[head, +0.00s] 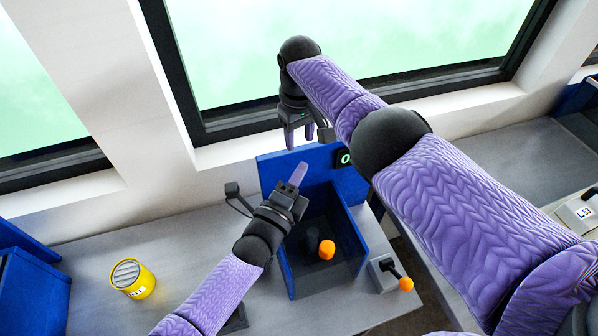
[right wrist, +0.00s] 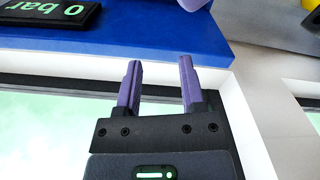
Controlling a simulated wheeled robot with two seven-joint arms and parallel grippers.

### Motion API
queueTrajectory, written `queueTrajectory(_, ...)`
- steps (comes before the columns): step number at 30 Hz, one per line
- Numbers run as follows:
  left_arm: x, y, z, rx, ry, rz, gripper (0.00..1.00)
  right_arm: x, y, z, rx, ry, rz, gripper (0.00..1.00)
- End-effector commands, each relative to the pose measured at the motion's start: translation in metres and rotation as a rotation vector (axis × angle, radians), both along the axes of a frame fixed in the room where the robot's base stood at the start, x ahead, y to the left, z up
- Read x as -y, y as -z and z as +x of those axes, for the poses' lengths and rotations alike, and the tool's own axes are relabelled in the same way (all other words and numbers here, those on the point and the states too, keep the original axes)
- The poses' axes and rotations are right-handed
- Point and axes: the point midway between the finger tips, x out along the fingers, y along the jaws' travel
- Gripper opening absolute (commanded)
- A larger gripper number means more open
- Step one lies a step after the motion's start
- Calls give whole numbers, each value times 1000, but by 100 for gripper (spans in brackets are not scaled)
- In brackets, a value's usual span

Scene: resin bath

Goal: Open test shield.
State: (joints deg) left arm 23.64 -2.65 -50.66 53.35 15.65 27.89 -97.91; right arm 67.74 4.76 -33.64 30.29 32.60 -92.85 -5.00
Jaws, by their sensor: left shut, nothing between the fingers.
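The test station is a blue-walled box (head: 352,238) on the grey bench, with a dark interior. Inside it is a dark fixture with an orange knob (head: 327,249). I cannot make out a separate shield; it may be part of this box or hidden by my left arm. My left gripper (head: 299,173) is shut and empty, over the box's left side near its blue back panel (head: 278,167). I cannot tell whether it touches the box. My right gripper (head: 298,142) is open and empty above the back panel; its spread fingers show in the right wrist view (right wrist: 158,68).
A lever with an orange knob (head: 406,284) stands right of the box. A black display (head: 344,158) is at the box's back; it reads 0 bar in the right wrist view (right wrist: 45,11). A yellow can (head: 133,279) stands on the bench at left. Windows are behind.

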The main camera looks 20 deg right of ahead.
Motion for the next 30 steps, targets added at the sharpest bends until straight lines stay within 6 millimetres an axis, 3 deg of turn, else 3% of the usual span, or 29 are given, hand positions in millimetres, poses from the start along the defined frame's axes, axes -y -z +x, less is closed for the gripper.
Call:
queueTrajectory(1,0,0,0,0,0,0,0,0,0,0,0,0,0,62)
queueTrajectory(4,0,0,0,0,0,0,0,0,0,0,0,0,0,81)
queueTrajectory(13,0,0,0,0,0,0,0,0,-4,0,1,0,0,81)
queueTrajectory(17,0,0,0,0,0,0,0,0,-30,1,7,-2,1,81)
queueTrajectory(24,0,0,0,0,0,0,0,0,-96,1,3,0,0,81)
queueTrajectory(28,0,0,0,0,0,0,0,0,-115,1,2,1,1,81)
queueTrajectory(30,0,0,0,0,0,0,0,4,-111,0,-6,11,-6,81)
